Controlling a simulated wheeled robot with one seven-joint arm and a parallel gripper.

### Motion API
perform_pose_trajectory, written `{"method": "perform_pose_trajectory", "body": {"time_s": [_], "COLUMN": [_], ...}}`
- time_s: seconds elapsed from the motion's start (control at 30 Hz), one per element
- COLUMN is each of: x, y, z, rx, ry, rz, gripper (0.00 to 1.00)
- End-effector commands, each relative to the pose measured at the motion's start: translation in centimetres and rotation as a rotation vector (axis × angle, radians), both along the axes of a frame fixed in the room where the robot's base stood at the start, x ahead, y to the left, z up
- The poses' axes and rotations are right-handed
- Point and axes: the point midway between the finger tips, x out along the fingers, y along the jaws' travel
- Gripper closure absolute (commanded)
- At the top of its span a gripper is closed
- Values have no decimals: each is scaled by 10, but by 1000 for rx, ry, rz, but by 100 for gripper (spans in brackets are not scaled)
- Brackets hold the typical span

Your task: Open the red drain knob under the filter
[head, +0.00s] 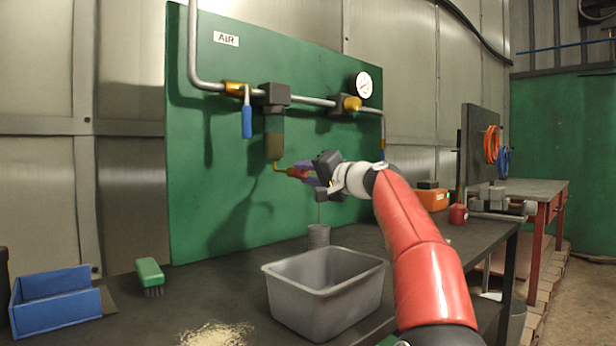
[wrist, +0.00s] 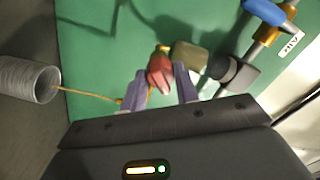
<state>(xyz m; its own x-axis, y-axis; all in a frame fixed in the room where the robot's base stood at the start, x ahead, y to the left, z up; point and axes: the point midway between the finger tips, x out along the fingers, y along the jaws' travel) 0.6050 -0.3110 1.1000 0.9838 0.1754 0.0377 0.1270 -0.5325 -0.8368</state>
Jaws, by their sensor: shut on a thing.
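The filter (head: 274,137) hangs from the pipe on the green board, with a cloudy brownish bowl. A brass fitting below it leads to the red drain knob (head: 292,172). My gripper (head: 306,173) is shut on the knob from the right, its purple fingers on either side. In the wrist view the red knob (wrist: 160,75) sits between the fingertips of my gripper (wrist: 160,88), with the filter (wrist: 189,56) behind it. A thin brownish line, like a stream of liquid, runs from near the knob into the grey cup (head: 318,236), also in the wrist view (wrist: 28,79).
A grey bin (head: 325,305) stands on the dark bench in front of the cup. A blue valve handle (head: 247,121) and a gauge (head: 364,85) are on the pipe. A green brush (head: 150,274), a blue bin (head: 55,303) and spilled granules (head: 217,334) lie at left.

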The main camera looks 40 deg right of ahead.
Motion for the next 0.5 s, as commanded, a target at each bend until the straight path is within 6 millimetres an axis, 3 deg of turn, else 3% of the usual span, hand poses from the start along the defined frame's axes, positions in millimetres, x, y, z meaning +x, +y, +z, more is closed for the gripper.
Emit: {"method": "perform_pose_trajectory", "body": {"time_s": [0.5], "x": [0], "y": [1], "z": [0], "rx": [473], "ry": [67], "rz": [-1], "gripper": [93]}}
